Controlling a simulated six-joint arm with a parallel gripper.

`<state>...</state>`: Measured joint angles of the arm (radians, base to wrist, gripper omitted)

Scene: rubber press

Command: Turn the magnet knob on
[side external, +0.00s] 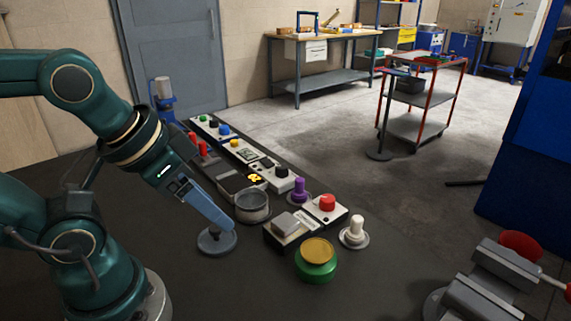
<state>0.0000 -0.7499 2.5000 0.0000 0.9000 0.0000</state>
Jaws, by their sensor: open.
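My gripper (222,224) points down over a round grey base (207,243) on the dark table and hides part of it. The jaws are seen nearly edge-on, and no held object shows between them. Several control boxes with knobs stand in a row to the right of my gripper. One box carries a black knob (282,171), and another at the near end carries a red knob (327,202). Labels are too small to read, so I cannot tell which is the magnet knob or how it is turned. My gripper is apart from these knobs.
A grey vise (485,285) is at lower right. The near-middle table is bare.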

